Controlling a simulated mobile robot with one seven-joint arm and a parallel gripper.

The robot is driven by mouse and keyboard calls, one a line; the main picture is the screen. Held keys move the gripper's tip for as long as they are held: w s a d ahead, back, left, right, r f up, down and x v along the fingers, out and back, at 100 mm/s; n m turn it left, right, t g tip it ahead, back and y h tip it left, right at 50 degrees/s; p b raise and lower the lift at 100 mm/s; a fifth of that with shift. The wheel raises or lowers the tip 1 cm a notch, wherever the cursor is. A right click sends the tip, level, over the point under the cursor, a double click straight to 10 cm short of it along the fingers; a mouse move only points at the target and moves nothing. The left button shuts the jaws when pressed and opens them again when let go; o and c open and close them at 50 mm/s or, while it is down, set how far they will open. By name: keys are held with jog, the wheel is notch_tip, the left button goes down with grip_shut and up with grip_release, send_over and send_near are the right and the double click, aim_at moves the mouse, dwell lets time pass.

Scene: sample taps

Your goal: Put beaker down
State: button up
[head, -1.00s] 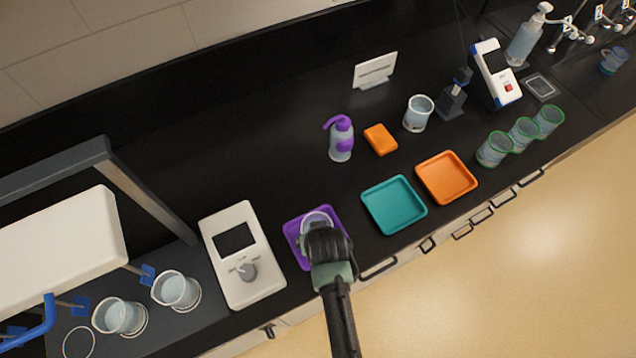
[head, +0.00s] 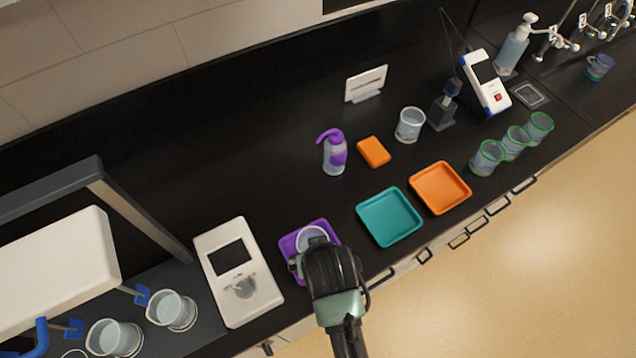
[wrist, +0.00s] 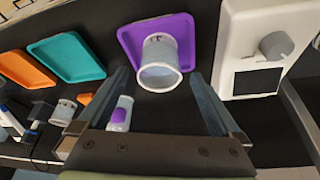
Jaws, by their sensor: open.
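The beaker (wrist: 159,62) is clear with a pale rim and stands upright on the purple tray (wrist: 128,35). In the head view the beaker (head: 312,236) is partly hidden by my gripper, and the purple tray (head: 286,244) shows around it. My gripper (wrist: 160,85) is open, with one finger on each side of the beaker and visible gaps between fingers and glass. In the head view my gripper (head: 305,262) is at the near side of the purple tray, its fingertips mostly hidden by the wrist.
A white device with a knob (head: 238,270) stands close left of the purple tray. Teal (head: 388,217) and orange (head: 440,187) trays lie to the right. A purple-topped bottle (head: 334,155), an orange block (head: 374,152) and another beaker (head: 410,125) stand behind. Green-rimmed beakers (head: 488,158) stand farther right.

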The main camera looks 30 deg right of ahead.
jog(key=w+a+r+t, duration=0.2)
jog(key=w+r+t, duration=0.3)
jog(key=r, duration=0.7)
jog(key=w+a+r+n+t, duration=0.1)
jog(key=w+a+r+t, duration=0.15)
jog(key=w+r, duration=0.65)
jog(key=w+a+r+t, duration=0.1)
jog(key=w+r+t, duration=0.3)
jog(key=r, duration=1.1)
jog(key=s+a+r+t, duration=0.1)
jog(key=s+r+t, duration=0.3)
jog(key=r, duration=0.7)
jog(key=s+a+r+n+t, duration=0.1)
jog(key=s+r, duration=0.4)
jog(key=r, duration=0.6)
jog(key=s+a+r+n+t, duration=0.1)
jog(key=s+a+r+t, duration=0.2)
jog(key=r+t, duration=0.3)
notch_tip(320, 180, up, 5)
jog(key=shift+s+a+f+t+y, duration=0.1)
jog(key=shift+s+a+t+y, duration=0.25)
jog(key=shift+s, duration=0.3)
jog(key=shift+d, duration=0.1)
notch_tip(320, 180, down, 8)
jog(key=b, duration=0.8)
jog(key=shift+y, duration=0.25)
